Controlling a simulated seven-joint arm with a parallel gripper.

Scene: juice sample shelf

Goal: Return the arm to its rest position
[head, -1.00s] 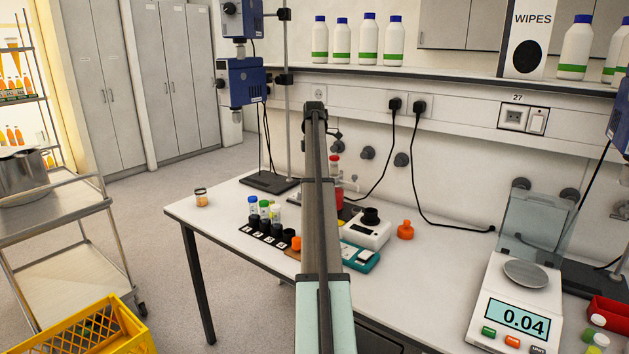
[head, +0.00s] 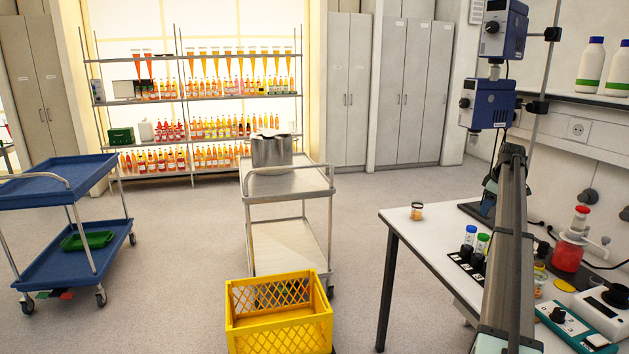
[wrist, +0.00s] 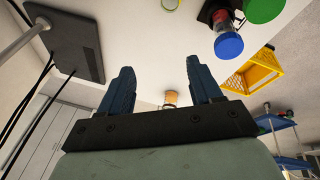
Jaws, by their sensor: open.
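My gripper (wrist: 160,66) is open and empty in the wrist view, its two dark blue fingers spread apart. In the head view my arm reaches over the bench at the right, and the arm partly hides the gripper (head: 489,196). A small jar with an orange lid (wrist: 171,97) shows beyond and between the fingers in the wrist view. The same jar (head: 417,211) stands on the bench's far left corner in the head view. The gripper touches nothing that I can see.
The white bench (head: 400,225) holds a rack of capped tubes (head: 468,262), a red-filled vessel (head: 568,256) and a teal device (head: 570,325). A blue stand-mounted unit (head: 487,103) rises behind the arm. A yellow crate (head: 279,330), steel cart (head: 290,185) and blue cart (head: 75,263) stand left.

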